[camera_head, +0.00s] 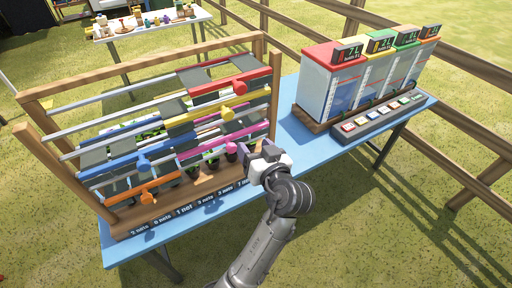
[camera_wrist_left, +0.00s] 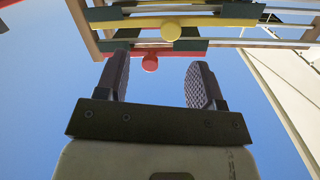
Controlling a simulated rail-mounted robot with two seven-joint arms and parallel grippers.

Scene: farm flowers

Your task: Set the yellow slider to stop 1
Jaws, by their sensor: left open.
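The yellow slider (camera_head: 195,120) is a yellow bar with a round yellow knob on a dark panel, on a rail of the wooden rack (camera_head: 262,48). It sits toward the right end of its rail in the head view. In the left wrist view its yellow knob (camera_wrist_left: 171,32) shows above the fingers. My left gripper (camera_head: 260,158) is open and empty, in front of the rack's lower right, below the yellow knob and apart from it. Its two fingers (camera_wrist_left: 157,82) point up at the rack in the left wrist view. My right gripper is not in view.
A red slider (camera_head: 217,91) is above the yellow one; blue (camera_head: 127,133), pink (camera_head: 205,147) and orange (camera_head: 137,190) sliders are lower. Net labels line the rack's base. A unit with coloured tops (camera_head: 340,85) and a button panel (camera_head: 382,116) stand right on the blue table (camera_head: 300,150).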

